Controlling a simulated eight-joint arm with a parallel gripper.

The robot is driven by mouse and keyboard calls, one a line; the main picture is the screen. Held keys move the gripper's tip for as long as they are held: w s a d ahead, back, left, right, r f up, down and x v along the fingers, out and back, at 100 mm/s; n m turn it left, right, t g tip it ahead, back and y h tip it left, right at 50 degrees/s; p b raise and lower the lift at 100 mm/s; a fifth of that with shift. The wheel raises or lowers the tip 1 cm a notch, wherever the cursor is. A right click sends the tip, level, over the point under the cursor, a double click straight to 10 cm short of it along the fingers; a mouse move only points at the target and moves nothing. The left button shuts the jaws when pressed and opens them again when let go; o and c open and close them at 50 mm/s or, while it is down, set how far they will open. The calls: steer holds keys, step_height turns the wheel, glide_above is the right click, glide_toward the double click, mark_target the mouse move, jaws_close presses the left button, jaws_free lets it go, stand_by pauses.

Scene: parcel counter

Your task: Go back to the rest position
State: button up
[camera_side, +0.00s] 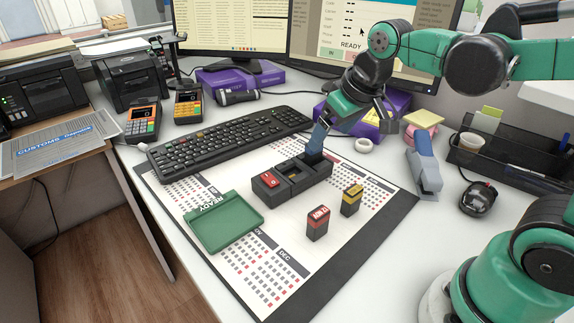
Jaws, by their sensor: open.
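My gripper (321,128) is at the upper middle, pointing down at the far right end of a black slotted holder (300,188) on the calendar mat. Its jaws are open. A dark blue piece (315,150) stands up at that end of the holder, just below the fingers; whether they touch it is unclear. A red block (269,179) sits in the holder's near left slot. The middle slot looks empty. A red-and-black block (318,223) and a yellow-and-black block (352,200) stand on the mat in front of the holder.
A green tray (224,222) marked READY lies on the mat's left. A keyboard (230,138) lies behind the holder. A stapler (424,165), a mouse (478,198) and a black organizer (515,160) are at right. Monitors stand behind. The mat's front is clear.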

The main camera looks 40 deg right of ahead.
steer(key=shift+s+a+f+t, duration=0.3)
steer(key=shift+s+t, duration=0.05)
steer(key=shift+s, duration=0.3)
steer(key=shift+s+a+f+t, duration=0.25)
steer(key=shift+s+t, duration=0.15)
steer(key=shift+s, duration=0.3)
steer(key=shift+s+a+f+t, duration=0.3)
steer(key=shift+s+t, duration=0.05)
steer(key=shift+s, duration=0.3)
